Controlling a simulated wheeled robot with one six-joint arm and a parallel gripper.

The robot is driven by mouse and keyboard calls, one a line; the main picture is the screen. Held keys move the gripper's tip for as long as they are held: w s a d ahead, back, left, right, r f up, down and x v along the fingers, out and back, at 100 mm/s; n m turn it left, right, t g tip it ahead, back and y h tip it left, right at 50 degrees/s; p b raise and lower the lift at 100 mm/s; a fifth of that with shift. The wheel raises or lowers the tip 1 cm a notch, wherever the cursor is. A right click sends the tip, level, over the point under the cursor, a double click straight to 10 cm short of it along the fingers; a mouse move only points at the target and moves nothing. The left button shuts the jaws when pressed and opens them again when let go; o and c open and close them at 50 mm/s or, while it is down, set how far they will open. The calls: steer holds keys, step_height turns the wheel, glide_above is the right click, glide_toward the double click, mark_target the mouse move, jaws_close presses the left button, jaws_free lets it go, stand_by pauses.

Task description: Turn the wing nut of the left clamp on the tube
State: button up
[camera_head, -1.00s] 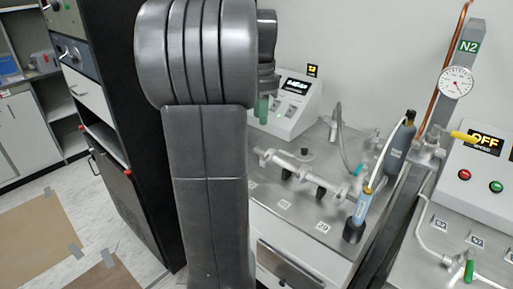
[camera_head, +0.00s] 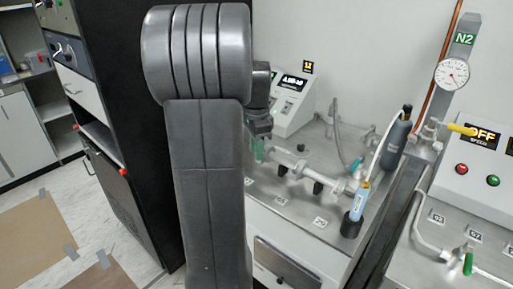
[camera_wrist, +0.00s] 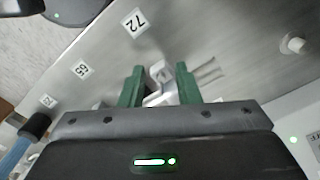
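The silver tube (camera_head: 307,169) lies above the metal bench top, with dark clamp parts (camera_head: 317,187) under it. My gripper (camera_head: 258,150) has green fingers and is lowered at the tube's left end in the head view. In the wrist view my gripper (camera_wrist: 158,84) is open. A small pale metal piece (camera_wrist: 160,75), apparently the wing nut, shows between the fingertips. I cannot tell whether either finger touches it. My arm and gripper hide the left end of the tube and the left clamp in the head view.
A display box (camera_head: 291,105) is behind the gripper. A black cabinet (camera_head: 120,120) is at left. The bench front is clear.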

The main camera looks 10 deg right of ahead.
steer(key=shift+c, duration=0.2)
jaws_close()
steer(key=shift+r+m+p, duration=0.1)
steer(key=shift+m+p, duration=0.2)
steer(key=shift+w+m+p, duration=0.1)
steer(key=shift+m+p, duration=0.35)
steer(key=shift+m, duration=0.15)
steer(key=m+p, duration=0.2)
steer(key=m, duration=0.1)
steer(key=shift+w+r, duration=0.1)
steer(key=shift+w, duration=0.1)
steer(key=m+p, duration=0.1)
steer(key=m, duration=0.3)
steer(key=shift+w+d+m+p, duration=0.1)
steer(key=shift+w+m+p, duration=0.1)
steer(key=shift+m+p, duration=0.2)
steer(key=shift+f, duration=0.25)
